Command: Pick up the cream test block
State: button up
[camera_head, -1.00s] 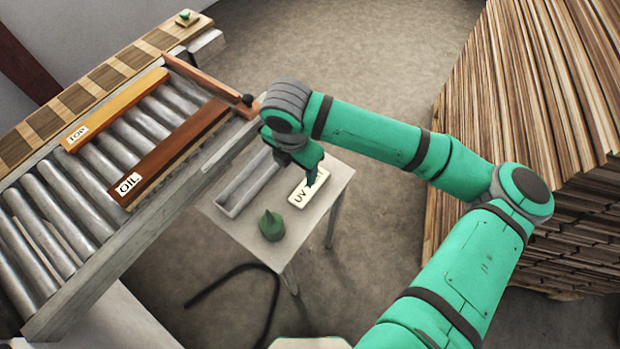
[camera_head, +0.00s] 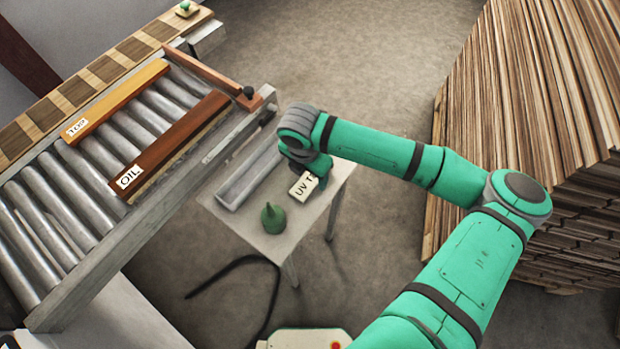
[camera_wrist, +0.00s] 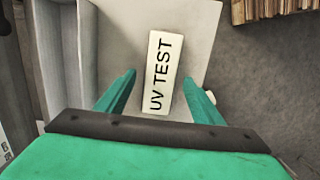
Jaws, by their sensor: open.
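The cream test block (camera_head: 303,187), lettered "UV TEST", lies flat on the small pale table (camera_head: 306,222). My gripper (camera_head: 320,176) is above the block's far end in the head view and hides part of it. In the wrist view the block (camera_wrist: 161,72) shows whole, upright in the picture and slightly tilted. My gripper's two fingers (camera_wrist: 160,90) are open, one on each side of the block's near end, with gaps on both sides. Whether the fingertips are down at the block's height I cannot tell.
A grey metal tray (camera_head: 248,180) lies on the table left of the block, and a green pointed object (camera_head: 272,218) stands near the front edge. The roller conveyor (camera_head: 110,170) carries boards marked "TOP" and "OIL". Stacked wood (camera_head: 530,150) rises on the right.

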jog(key=shift+w+d+f, duration=0.1)
jog(key=shift+f, duration=0.4)
jog(key=c, duration=1.2)
jog(key=shift+o, duration=0.2)
jog(key=shift+r, duration=0.15)
